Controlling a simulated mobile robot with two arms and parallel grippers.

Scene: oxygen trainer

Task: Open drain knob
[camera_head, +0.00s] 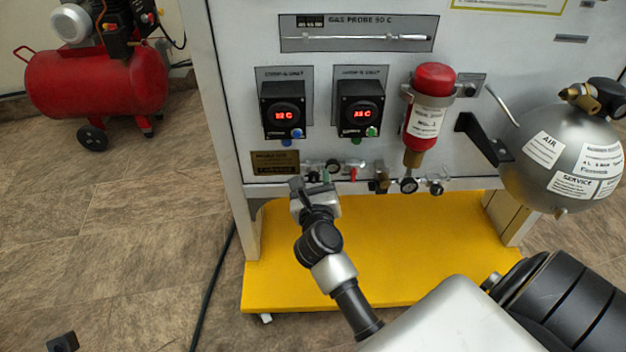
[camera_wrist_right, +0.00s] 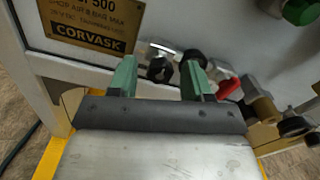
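My right gripper (camera_head: 312,181) is at the lower edge of the grey panel, by the row of small valves and gauges. In the right wrist view its two green fingers (camera_wrist_right: 159,76) are apart. A small black knob (camera_wrist_right: 160,68) shows in the gap between them, near the panel; I cannot tell whether either finger touches it. No label shows which one is the drain knob. My left gripper is not clearly in view.
A red lever (camera_wrist_right: 228,88) and brass fitting (camera_wrist_right: 262,106) lie right of the fingers. A brass plate (camera_wrist_right: 88,24) is at upper left. The head view shows a yellow base (camera_head: 400,275), a silver tank (camera_head: 565,160) and a red compressor (camera_head: 95,85).

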